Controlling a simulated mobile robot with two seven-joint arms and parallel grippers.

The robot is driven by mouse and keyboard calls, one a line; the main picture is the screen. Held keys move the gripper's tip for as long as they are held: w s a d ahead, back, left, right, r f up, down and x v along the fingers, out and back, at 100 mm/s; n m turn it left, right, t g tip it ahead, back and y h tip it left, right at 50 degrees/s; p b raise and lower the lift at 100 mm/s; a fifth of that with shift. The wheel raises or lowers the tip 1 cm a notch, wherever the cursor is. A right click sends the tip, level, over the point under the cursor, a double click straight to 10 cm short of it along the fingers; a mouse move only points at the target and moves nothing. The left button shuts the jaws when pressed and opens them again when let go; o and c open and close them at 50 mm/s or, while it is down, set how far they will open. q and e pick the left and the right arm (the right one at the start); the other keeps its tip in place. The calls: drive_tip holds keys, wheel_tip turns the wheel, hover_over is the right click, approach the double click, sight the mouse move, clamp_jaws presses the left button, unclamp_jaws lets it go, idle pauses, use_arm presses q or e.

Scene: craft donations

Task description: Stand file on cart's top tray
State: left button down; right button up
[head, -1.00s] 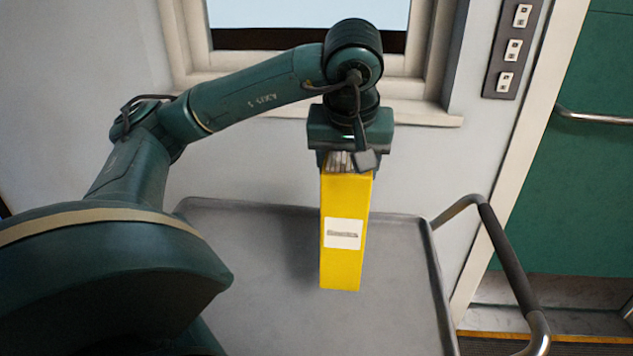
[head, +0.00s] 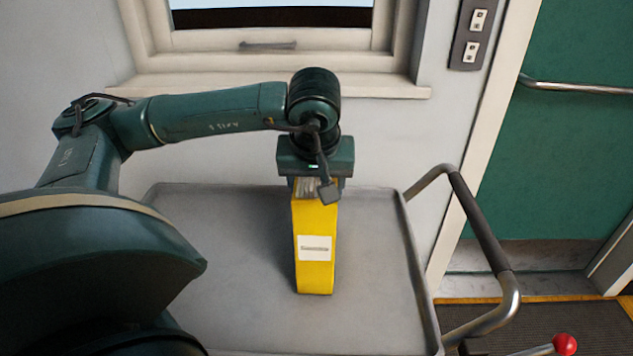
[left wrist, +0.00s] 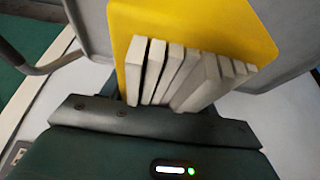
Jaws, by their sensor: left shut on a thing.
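The yellow file (head: 315,262) is upright with a white label on its spine. My left gripper (head: 318,186) is above it and shut on its top end. The file's lower end is over the grey top tray (head: 220,270) of the cart and looks to be at or very near its surface; I cannot tell whether it touches. In the left wrist view the file (left wrist: 200,22) shows several pale sheets or booklets inside, close to my left gripper (left wrist: 155,115). Its fingertips are mostly hidden there. My right gripper is not in view.
The tray is otherwise bare, with free room left and right of the file. The cart's handle (head: 480,225) rises at the right. A wall and window (head: 270,60) stand behind. A green door (head: 560,150) and a red knob (head: 565,344) are at the right.

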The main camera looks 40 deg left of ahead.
use_arm(q)
drive_tip(key=c, duration=0.8)
unclamp_jaws()
drive_tip(key=shift+f, duration=0.15)
drive_tip(key=o, duration=0.4)
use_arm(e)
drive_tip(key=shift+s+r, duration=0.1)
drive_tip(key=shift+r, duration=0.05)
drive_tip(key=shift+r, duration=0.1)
use_arm(q)
drive_tip(key=shift+r, duration=0.4)
drive_tip(key=p+v, duration=0.2)
drive_tip(key=v, duration=0.9)
drive_tip(key=shift+w+r, duration=0.1)
drive_tip(key=shift+d+r+p, duration=0.1)
drive_tip(key=shift+r+p, duration=0.15)
drive_tip(key=shift+p, duration=0.1)
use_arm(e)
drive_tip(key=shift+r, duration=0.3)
